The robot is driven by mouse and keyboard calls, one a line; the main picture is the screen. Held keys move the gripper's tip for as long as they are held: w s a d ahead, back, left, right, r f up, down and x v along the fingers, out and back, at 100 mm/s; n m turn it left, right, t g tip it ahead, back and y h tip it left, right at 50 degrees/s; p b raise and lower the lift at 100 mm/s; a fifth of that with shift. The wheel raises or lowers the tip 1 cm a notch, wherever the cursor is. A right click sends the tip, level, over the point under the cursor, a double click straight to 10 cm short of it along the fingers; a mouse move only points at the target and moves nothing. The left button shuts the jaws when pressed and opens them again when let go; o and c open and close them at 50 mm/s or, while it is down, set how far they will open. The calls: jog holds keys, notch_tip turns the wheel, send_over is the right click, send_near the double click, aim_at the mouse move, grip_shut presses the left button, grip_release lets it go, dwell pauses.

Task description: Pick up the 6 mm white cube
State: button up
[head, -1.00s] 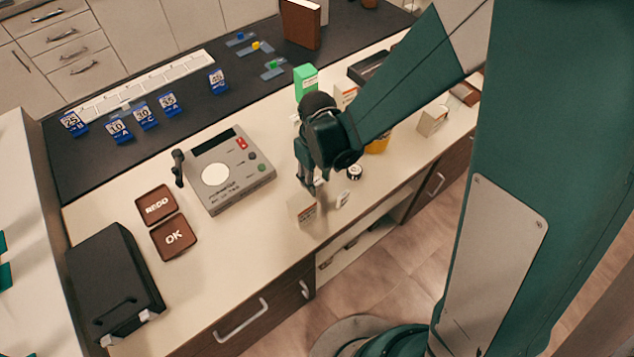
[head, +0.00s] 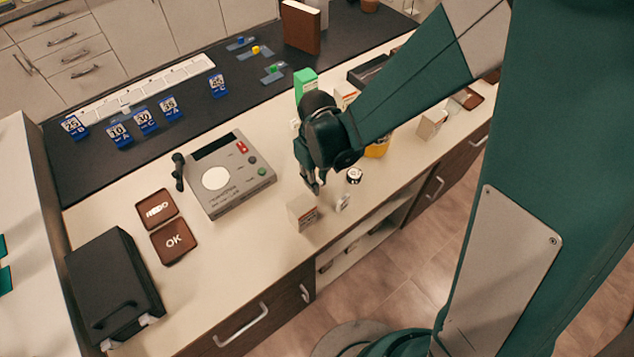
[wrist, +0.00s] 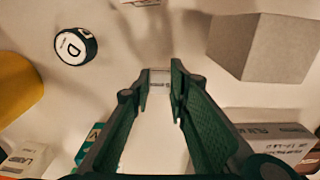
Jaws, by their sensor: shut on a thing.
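My gripper (head: 314,188) hangs over the pale counter, behind a small carton and left of a round puck marked D. In the wrist view its two green fingers (wrist: 160,86) are close together, shut on a small pale block. This block, which I take for the white cube (wrist: 160,77), shows at the fingertips with faint grey marks on it. The fingers hide part of it, and it is too small to make out in the head view. I cannot tell whether it is clear of the counter.
The carton (head: 302,212) and a small white labelled item (head: 343,201) stand near the front edge. The puck (head: 354,175) is close by, with a green box (head: 305,82) behind. A grey scale-like device (head: 228,175) is to the left. Open counter lies between device and carton.

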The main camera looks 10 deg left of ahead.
jog(key=shift+r+p, duration=0.65)
jog(key=shift+r, duration=3.6)
